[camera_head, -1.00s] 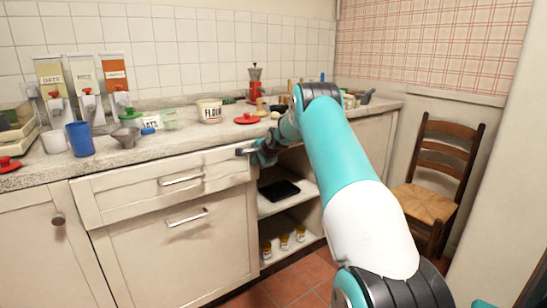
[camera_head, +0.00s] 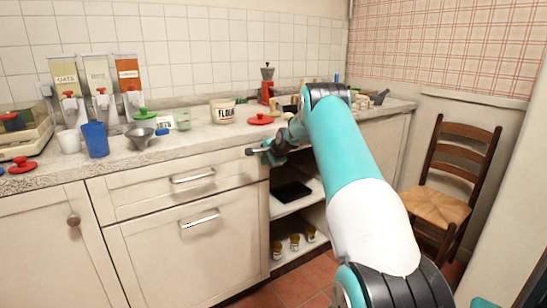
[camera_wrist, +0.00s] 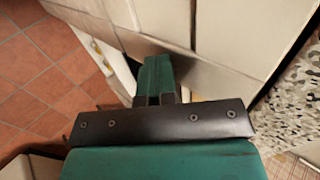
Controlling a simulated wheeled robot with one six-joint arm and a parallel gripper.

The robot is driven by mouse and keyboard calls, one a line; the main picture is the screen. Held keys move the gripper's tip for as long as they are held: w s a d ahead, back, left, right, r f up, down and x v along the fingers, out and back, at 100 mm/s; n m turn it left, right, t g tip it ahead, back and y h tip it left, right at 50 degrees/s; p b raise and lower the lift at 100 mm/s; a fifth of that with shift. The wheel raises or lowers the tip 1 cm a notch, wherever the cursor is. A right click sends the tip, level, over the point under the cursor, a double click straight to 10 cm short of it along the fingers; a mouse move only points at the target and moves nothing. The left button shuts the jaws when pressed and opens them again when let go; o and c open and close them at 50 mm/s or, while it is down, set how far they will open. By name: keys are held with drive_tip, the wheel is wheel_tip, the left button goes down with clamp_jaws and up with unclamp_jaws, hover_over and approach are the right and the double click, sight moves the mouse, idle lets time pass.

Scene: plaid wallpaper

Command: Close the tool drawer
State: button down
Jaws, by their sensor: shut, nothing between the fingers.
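A cream drawer front with a silver bar handle (camera_head: 192,176) sits under the counter in the head view; I take it as the tool drawer (camera_head: 135,197). It looks nearly flush with the cabinet, and I cannot tell if a small gap is left. My gripper (camera_head: 256,151) is shut and empty at the upper right end of this front, just below the counter edge. In the wrist view, my green fingers (camera_wrist: 155,72) point at a large cream panel (camera_wrist: 240,40); whether they touch it is unclear.
Right of the drawer, open shelves hold a black tray (camera_head: 291,192) and several small jars (camera_head: 294,241). A lower front (camera_head: 185,255) has its own handle. The counter carries a blue cup (camera_head: 95,140), dispensers and a flour tub (camera_head: 222,112). A wooden chair (camera_head: 443,205) stands at right.

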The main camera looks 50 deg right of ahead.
drive_tip(key=s+f+p+v, duration=0.1)
drive_tip(key=f+v, duration=0.1)
drive_tip(key=v, duration=1.1)
drive_tip(key=shift+s+a, duration=0.3)
